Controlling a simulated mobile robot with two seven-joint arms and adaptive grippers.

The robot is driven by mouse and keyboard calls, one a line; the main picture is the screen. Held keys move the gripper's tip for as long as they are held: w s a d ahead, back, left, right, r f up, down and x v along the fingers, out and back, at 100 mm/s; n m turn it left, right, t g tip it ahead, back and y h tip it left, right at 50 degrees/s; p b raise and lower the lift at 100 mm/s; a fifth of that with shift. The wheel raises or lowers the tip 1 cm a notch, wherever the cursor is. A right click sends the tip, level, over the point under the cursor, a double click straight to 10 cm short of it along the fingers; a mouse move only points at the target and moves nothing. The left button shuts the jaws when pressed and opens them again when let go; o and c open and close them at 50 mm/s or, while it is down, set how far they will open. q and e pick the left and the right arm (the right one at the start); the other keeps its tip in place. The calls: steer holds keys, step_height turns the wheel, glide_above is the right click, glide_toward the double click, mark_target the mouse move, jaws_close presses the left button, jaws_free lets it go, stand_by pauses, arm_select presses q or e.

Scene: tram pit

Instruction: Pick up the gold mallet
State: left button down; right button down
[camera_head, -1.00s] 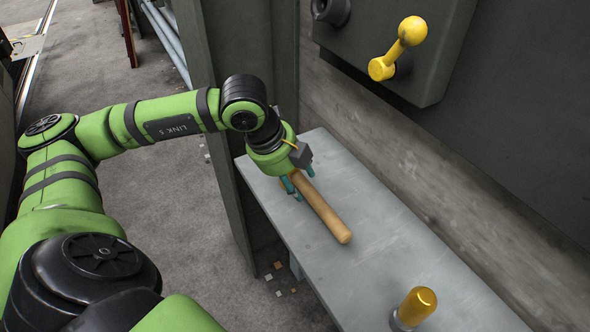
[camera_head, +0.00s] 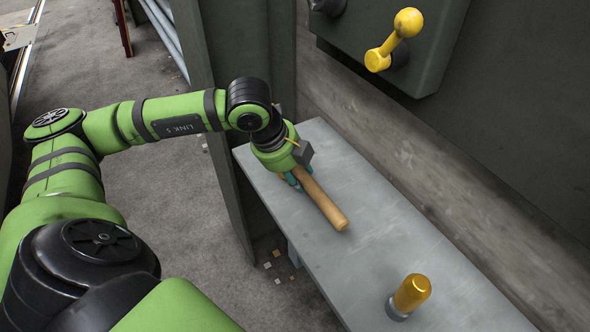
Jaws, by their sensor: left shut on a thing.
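The mallet shows as a light wooden handle (camera_head: 325,206) over the grey bench, pointing toward the lower right. Its head is hidden under my left gripper, so I cannot see its colour. My left gripper (camera_head: 293,180) points down at the handle's upper-left end, with its teal fingers shut on the mallet. I cannot tell whether the mallet touches the bench or is slightly raised. My right gripper is not in view.
The grey bench (camera_head: 362,255) is mostly clear. A gold-topped cylinder with a grey base (camera_head: 412,293) is at its near end. A yellow ball-ended lever (camera_head: 392,42) sticks out from a dark wall box above. A dark post (camera_head: 222,110) stands behind my arm.

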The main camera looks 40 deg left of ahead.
mark_target(303, 170)
arm_select(q)
step_height(303, 170, up, 3)
steer(key=shift+w+r+b, duration=0.1)
steer(key=shift+r+b, duration=0.1)
steer(key=shift+b, duration=0.55)
steer(key=d+r+b, duration=0.2)
steer(key=d+r, duration=0.5)
steer(key=d, duration=0.4)
steer(key=shift+w+d+r, duration=0.25)
steer(key=shift+d, duration=0.1)
